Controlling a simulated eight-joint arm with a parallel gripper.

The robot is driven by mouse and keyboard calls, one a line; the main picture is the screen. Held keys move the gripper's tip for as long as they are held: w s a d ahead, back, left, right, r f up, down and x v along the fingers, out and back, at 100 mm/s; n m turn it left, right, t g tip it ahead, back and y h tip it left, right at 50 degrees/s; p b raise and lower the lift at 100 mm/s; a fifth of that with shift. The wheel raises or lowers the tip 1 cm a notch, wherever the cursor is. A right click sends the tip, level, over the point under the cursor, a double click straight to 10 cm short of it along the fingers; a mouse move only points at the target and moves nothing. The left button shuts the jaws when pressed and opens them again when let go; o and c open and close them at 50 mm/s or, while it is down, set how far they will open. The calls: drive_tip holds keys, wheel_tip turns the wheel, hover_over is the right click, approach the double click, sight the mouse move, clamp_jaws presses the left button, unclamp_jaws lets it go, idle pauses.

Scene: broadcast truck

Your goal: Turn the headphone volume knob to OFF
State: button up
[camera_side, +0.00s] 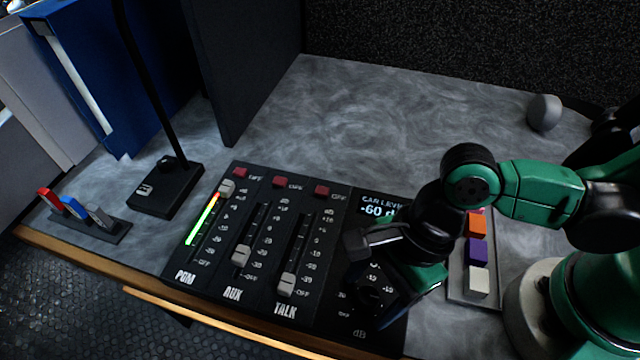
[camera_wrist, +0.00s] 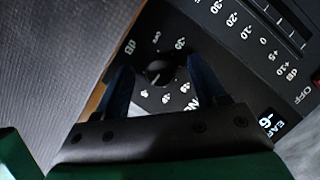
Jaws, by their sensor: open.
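The headphone volume knob (camera_wrist: 157,72) is small, round and black, with a dB scale of white marks around it on the black mixer panel. In the wrist view it lies between the two dark blue fingers of my gripper (camera_wrist: 159,64), which are apart, one on each side. I cannot tell whether either finger touches it. An OFF mark shows just beyond the knob; where its pointer aims is unclear. In the side view my gripper (camera_side: 376,302) is low over the panel's right part and partly hides the knob (camera_side: 369,292). The display (camera_side: 376,209) reads about -60 dB, partly covered.
Fader knobs for PGM (camera_side: 227,187), AUX (camera_side: 241,256) and TALK (camera_side: 287,284) stand left of my gripper. A strip of coloured buttons (camera_side: 478,250) lies close on its right. A microphone base (camera_side: 167,189) stands further left.

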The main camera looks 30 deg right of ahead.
clamp_jaws()
